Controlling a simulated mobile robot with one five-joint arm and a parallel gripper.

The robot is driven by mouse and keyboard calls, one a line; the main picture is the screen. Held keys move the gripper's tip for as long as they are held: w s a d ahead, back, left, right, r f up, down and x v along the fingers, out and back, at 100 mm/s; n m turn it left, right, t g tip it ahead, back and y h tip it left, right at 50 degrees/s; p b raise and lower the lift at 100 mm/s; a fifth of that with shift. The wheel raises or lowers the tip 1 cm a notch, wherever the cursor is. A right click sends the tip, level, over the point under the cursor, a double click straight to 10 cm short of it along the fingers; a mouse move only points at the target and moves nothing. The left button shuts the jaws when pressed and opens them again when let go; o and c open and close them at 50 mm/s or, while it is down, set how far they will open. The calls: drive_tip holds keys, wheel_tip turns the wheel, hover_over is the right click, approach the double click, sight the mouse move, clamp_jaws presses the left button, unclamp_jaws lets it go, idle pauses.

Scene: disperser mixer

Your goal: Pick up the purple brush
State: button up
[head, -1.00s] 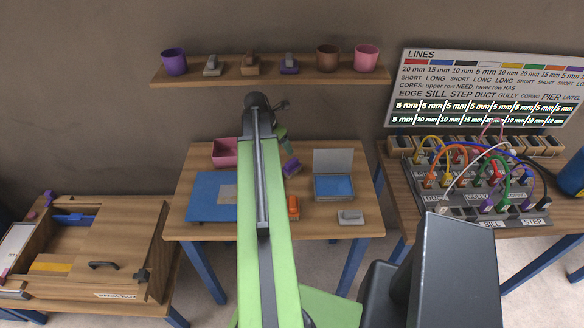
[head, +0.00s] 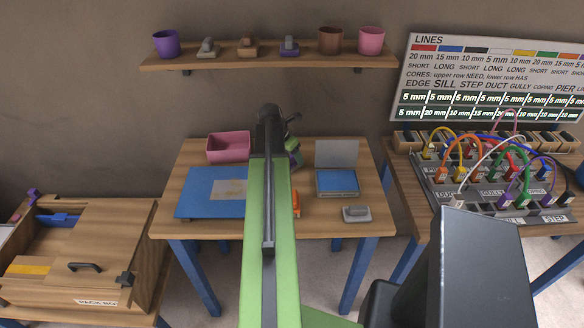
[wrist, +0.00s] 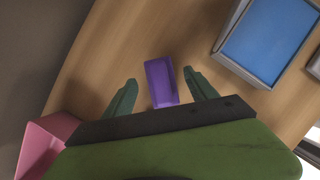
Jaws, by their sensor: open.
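The purple brush (wrist: 161,82) lies on the wooden table, seen in the wrist view as a small purple block. My gripper (wrist: 159,80) is open, with one green finger on each side of the brush in that view. Gaps show between the fingers and the brush; I cannot tell the height of the fingers above the table. In the head view my gripper (head: 294,155) is over the back middle of the table, and my arm and gripper hide most or all of the brush.
On the table (head: 330,220) are a pink bin (head: 228,148), a blue mat (head: 197,190), an open blue pad box (head: 337,182), an orange object (head: 296,203) and a grey-handled block (head: 356,213). A shelf (head: 215,58) with cups hangs behind. A cable panel (head: 500,190) stands at right.

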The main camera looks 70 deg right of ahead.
sight(294, 160)
drive_tip(key=b+x, duration=0.2)
drive_tip(key=x, duration=0.1)
drive_tip(key=shift+d+f, duration=0.1)
drive_tip(key=shift+f, duration=0.2)
drive_tip(key=shift+r, duration=0.15)
clamp_jaws()
